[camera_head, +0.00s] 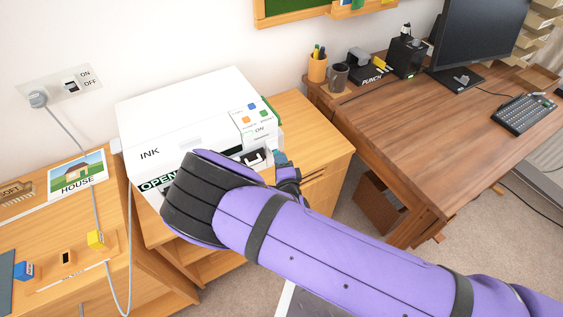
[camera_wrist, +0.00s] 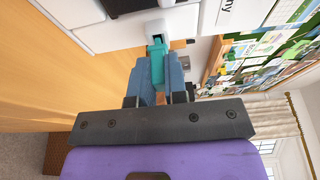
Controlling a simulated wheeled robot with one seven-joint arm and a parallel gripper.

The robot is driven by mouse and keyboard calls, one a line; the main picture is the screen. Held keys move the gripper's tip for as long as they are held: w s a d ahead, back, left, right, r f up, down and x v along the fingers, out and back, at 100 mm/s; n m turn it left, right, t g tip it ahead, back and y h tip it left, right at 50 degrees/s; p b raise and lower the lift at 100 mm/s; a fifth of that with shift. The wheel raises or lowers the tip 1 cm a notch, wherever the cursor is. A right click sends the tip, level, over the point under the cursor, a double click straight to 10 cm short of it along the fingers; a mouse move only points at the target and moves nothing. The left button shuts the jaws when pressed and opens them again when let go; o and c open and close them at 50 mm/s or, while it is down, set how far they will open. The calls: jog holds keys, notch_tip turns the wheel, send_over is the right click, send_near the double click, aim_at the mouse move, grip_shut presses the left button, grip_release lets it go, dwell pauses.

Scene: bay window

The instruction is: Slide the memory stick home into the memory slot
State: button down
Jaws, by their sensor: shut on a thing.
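My gripper (camera_wrist: 156,75) is shut on a teal memory stick (camera_wrist: 157,64), which points away from the wrist towards the front of a white printer (camera_wrist: 105,34). The stick's pale far end (camera_wrist: 155,30) is close to the printer front. I cannot tell whether the end touches or enters anything.
The printer stands on a wooden cabinet (camera_head: 310,130). A wooden desk (camera_head: 430,140) with a monitor (camera_head: 478,40) and keyboard (camera_head: 522,113) is to the right. A power cord (camera_head: 66,125) hangs at the left over a side table (camera_head: 85,265).

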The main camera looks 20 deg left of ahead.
jog(key=shift+w+a, duration=0.4)
jog(key=shift+a, duration=0.05)
jog(key=c, duration=1.1)
grip_release()
